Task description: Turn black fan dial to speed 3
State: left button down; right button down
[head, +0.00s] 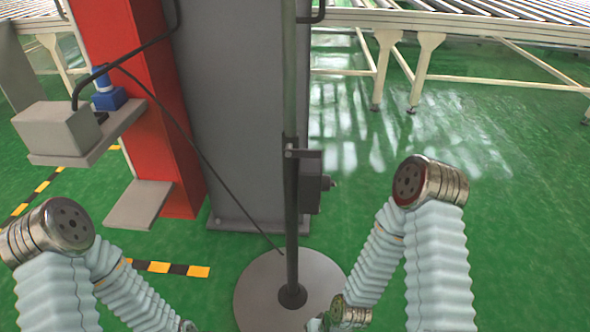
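The black fan's stand pole (291,225) rises from a round grey base (262,295) on the floor, in the middle of the head view. The fan head is above the frame and out of sight. A dark control box (308,182) is fixed to the right side of the pole. A small dark knob, seemingly the dial (328,183), sticks out from its right side; its setting cannot be read. My two arms reach down to the bottom edge, left and right of the base. Their grippers are cut off by the frame, and neither touches the box.
A grey box (55,125) on a shelf is at left. A roller conveyor (450,20) runs along the back. Green floor (480,130) is clear at right.

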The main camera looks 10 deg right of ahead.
aim_at(327, 182)
jog(key=k+l, duration=0.1)
jog(key=l, duration=0.95)
jog(key=k+l+z, duration=0.1)
jog(key=z, duration=0.35)
jog(key=i+l, duration=0.05)
jog(key=l, duration=0.05)
